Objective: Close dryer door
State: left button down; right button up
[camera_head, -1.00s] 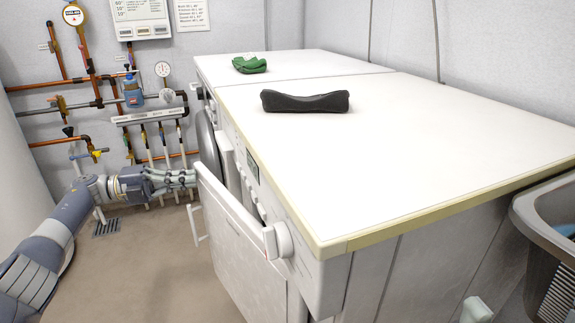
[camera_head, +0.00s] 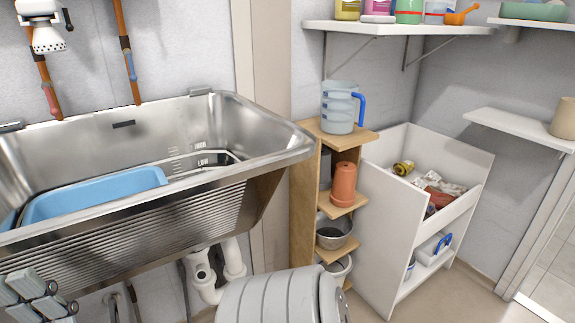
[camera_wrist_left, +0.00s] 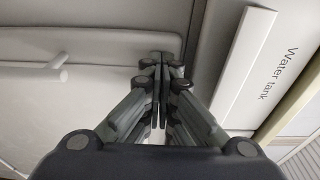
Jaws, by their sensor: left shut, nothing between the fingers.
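The left wrist view shows my left gripper (camera_wrist_left: 160,58) shut and empty, its fingers pointing at the appliance front. On the left is a pale panel (camera_wrist_left: 90,105) with a short peg-like handle (camera_wrist_left: 45,74); it looks like the dryer door, but its full outline is cut off. On the right is a white strip marked "Water tank" (camera_wrist_left: 245,65). I cannot tell whether the fingertips touch the panel. The head view does not show the dryer or left gripper. Grey finger links of what looks like my right gripper (camera_head: 35,297) show at its lower left corner; their tips are unclear.
In the head view, a steel washtub (camera_head: 250,140) holds a blue basin (camera_head: 95,195). A wooden shelf stand (camera_head: 305,195) carries a jug (camera_head: 340,107) and pots. A white open bin (camera_head: 395,225) stands right of it. White pipes (camera_head: 205,270) run below the tub.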

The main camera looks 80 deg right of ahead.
pick_arm(q)
jog(key=shift+w+d+r, duration=0.15)
jog(key=shift+d+r, duration=0.05)
jog(key=shift+d, duration=0.05)
jog(key=v, duration=1.2)
jog(key=shift+a+f, duration=0.2)
jog(key=shift+a, duration=0.1)
